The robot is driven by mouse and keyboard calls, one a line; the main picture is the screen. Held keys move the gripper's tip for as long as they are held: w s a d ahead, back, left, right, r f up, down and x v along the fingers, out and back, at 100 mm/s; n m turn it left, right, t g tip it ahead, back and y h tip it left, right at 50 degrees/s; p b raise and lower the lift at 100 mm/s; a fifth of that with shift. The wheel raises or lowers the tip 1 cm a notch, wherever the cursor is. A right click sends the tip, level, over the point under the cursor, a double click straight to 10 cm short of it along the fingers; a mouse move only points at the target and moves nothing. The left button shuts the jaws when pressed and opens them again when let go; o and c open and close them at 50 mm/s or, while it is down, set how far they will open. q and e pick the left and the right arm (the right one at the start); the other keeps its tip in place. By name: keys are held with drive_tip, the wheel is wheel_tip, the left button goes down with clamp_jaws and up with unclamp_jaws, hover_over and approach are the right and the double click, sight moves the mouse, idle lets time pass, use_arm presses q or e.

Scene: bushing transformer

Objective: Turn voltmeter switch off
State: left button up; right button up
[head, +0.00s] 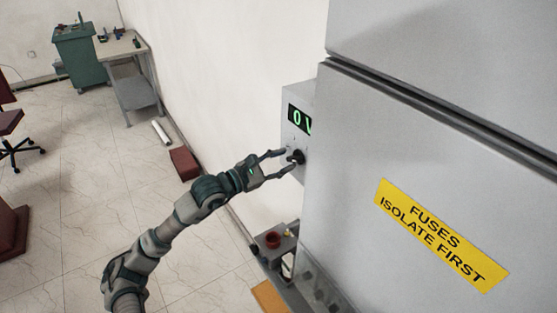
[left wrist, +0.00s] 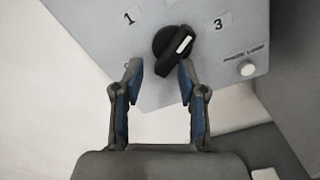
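The voltmeter (head: 299,118) is a grey box on the side of a large cabinet, with a green display reading 0 and a partly cut-off V. Its black rotary switch (head: 297,156) also shows in the left wrist view (left wrist: 172,48). The switch handle has a white mark toward its upper-right end, between labels 1 and 3, closer to 3. My left gripper (head: 287,162) is open, with its fingertips just below the knob and spread to either side in the left wrist view (left wrist: 160,69). Whether they touch it, I cannot tell. My right gripper is not in view.
A white round button (left wrist: 247,69) sits right of the switch. The grey cabinet (head: 400,130) with a yellow fuse sign (head: 440,235) fills the right. A small stand with a red part (head: 273,240) is below.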

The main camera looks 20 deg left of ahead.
use_arm(q)
drive_tip(key=d, duration=0.3)
drive_tip(key=shift+s+r, duration=0.2)
drive_tip(key=shift+r, duration=0.15)
clamp_jaws()
drive_tip(key=shift+w+a+f, duration=0.1)
drive_tip(key=shift+a+f, duration=0.3)
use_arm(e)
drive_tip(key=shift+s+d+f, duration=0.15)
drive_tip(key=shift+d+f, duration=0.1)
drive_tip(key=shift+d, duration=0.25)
